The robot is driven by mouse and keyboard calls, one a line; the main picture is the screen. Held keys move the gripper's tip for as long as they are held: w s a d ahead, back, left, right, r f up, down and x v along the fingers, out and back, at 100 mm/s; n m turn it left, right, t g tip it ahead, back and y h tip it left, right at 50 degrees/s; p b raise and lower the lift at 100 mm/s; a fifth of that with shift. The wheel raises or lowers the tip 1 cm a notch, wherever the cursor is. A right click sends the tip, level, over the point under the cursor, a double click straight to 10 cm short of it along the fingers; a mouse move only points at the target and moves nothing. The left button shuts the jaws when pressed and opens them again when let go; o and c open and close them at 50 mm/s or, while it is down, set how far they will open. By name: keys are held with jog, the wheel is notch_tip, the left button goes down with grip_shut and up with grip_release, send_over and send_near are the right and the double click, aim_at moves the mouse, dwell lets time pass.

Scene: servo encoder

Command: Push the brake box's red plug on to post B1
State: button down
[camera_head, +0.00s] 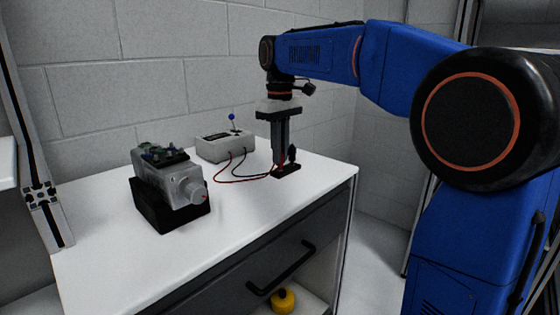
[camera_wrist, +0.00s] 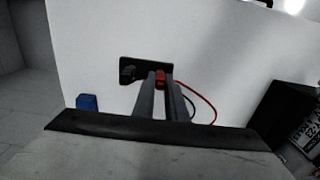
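My gripper (camera_head: 281,164) points straight down over a small black holder (camera_head: 287,172) near the right end of the white bench top. In the wrist view its two fingers (camera_wrist: 160,80) stand close together, one on each side of the red plug (camera_wrist: 160,78), and look shut on it. The plug is at the edge of the holder (camera_wrist: 152,64); whether it is clear of it I cannot tell. The brake box (camera_head: 224,146) is light grey with a blue-knobbed lever; red and black leads run from it to the holder. The grey servo motor (camera_head: 170,182) sits on a black block; post B1 cannot be made out.
A black plug (camera_wrist: 127,74) stands in the holder beside the red one. The red lead (camera_head: 238,181) loops loosely over the bench. Blue and green parts (camera_head: 163,154) sit on top of the motor. The bench top (camera_head: 255,205) is clear in front.

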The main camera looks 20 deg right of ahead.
jog(key=shift+r, duration=0.2)
dwell(0.6)
jog(key=shift+r, duration=2.35)
